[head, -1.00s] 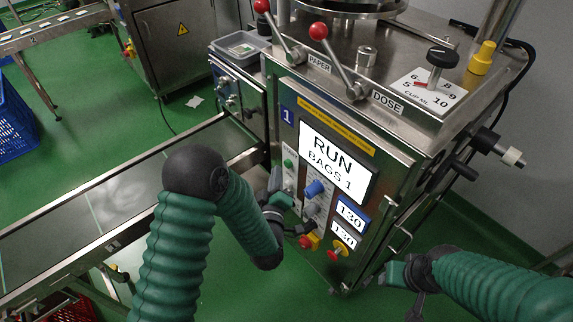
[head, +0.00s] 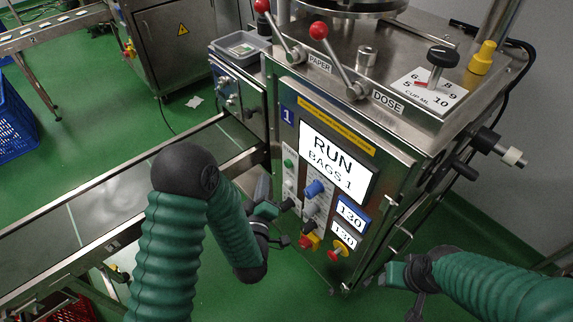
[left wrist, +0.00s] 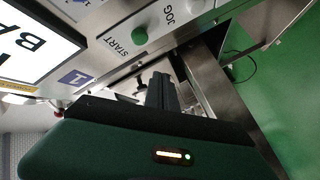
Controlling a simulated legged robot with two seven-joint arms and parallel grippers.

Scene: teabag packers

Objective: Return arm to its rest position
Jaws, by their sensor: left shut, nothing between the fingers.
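My left arm comes in from the lower left in the head view. Its gripper (head: 284,206) is at the left front of the machine's control panel (head: 316,195), near the lower buttons. In the left wrist view the dark fingers (left wrist: 162,92) are together with nothing held, in front of the panel edge near the green START button (left wrist: 139,36). The machine's screen (head: 338,160) reads RUN, BAGS 1. My right arm comes in from the lower right, with its gripper (head: 405,275) beside the machine's lower right corner; its fingers are not clear.
A steel conveyor (head: 120,190) runs along the left of the machine. Red-knobbed levers (head: 318,32) stand on the machine top. A blue crate (head: 14,120) is at the far left. Green floor (head: 210,280) is open below my left arm.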

